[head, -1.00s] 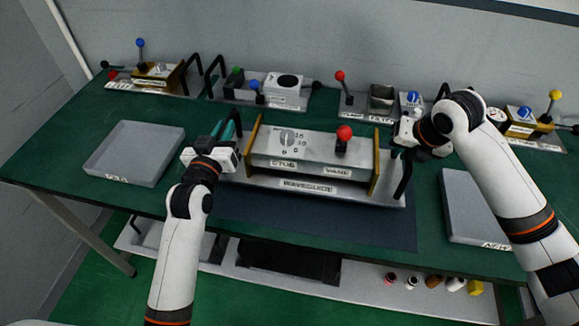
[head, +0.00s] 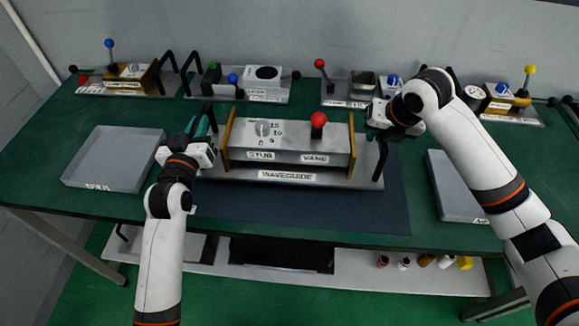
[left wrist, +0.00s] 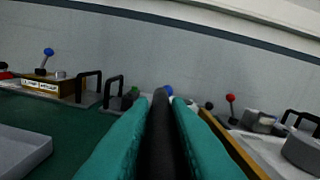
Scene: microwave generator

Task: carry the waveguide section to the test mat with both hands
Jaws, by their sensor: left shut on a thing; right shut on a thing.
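The waveguide section (head: 290,177) is a long grey metal unit with brass end plates, a stub dial, a red-knobbed vane lever and a black handle at each end. It is level over the back part of the dark blue test mat (head: 300,212); I cannot tell whether it touches it. My left gripper (head: 203,126) is shut on the left handle; the left wrist view shows the black handle between the teal fingers (left wrist: 160,140). My right gripper (head: 376,134) is at the right handle (head: 381,157), shut on it, its fingers mostly hidden.
A grey tray (head: 115,160) lies to the left and another (head: 462,187) to the right of the mat. Several small units with knobs line the back, including a black-handled one (head: 237,88). A lower shelf (head: 200,246) holds small bottles at its right.

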